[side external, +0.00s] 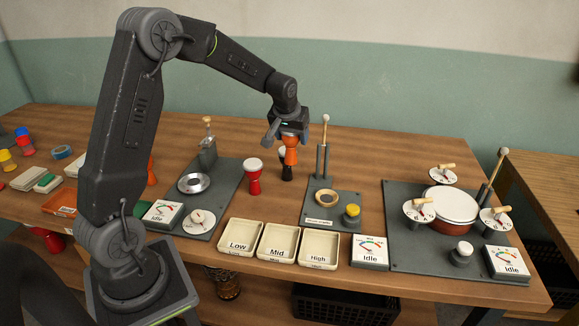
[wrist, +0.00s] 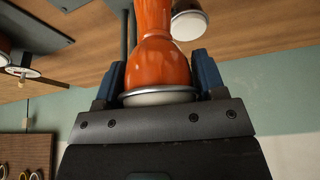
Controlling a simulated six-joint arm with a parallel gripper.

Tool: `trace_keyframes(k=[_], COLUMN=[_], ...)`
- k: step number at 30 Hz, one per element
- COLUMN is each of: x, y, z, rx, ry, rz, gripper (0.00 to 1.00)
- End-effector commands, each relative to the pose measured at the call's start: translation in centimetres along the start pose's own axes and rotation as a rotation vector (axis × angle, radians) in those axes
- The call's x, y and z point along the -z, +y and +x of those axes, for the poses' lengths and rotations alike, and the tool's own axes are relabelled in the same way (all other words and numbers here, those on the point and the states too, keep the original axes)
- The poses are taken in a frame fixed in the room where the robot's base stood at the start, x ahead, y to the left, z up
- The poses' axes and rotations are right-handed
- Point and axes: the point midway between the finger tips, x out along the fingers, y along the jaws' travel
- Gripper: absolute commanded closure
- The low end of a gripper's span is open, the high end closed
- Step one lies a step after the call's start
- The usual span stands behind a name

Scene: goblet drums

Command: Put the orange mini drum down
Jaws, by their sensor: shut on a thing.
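The orange mini drum (side external: 291,152) hangs upright in my gripper (side external: 296,135), near the back middle of the wooden table. In the wrist view the orange drum (wrist: 160,62) sits between the blue-grey fingers of my gripper (wrist: 160,80), with its pale head and metal rim close to the palm. My gripper is shut on the drum near its head. A black drum (side external: 287,170) stands right behind or beside it and is partly hidden. I cannot tell whether the orange drum's foot touches the table.
A red drum (side external: 254,177) stands just left. A stand with a mallet (side external: 323,150) rises close on the right. Three trays marked Low (side external: 238,250), Mid (side external: 278,257) and High (side external: 318,263) lie along the front edge. A drum-tuning station (side external: 453,205) fills the right.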

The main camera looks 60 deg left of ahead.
Motion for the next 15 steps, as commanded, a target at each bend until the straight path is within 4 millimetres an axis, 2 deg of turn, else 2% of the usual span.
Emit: trace_keyframes(k=[7, 15], x=[2.1, -0.9], y=[-0.4, -3.6], z=[-4.8, -6.0], rx=[-0.002, 0.100], ry=[0.008, 0.002], rz=[-0.001, -0.242], gripper=[0.65, 0.65])
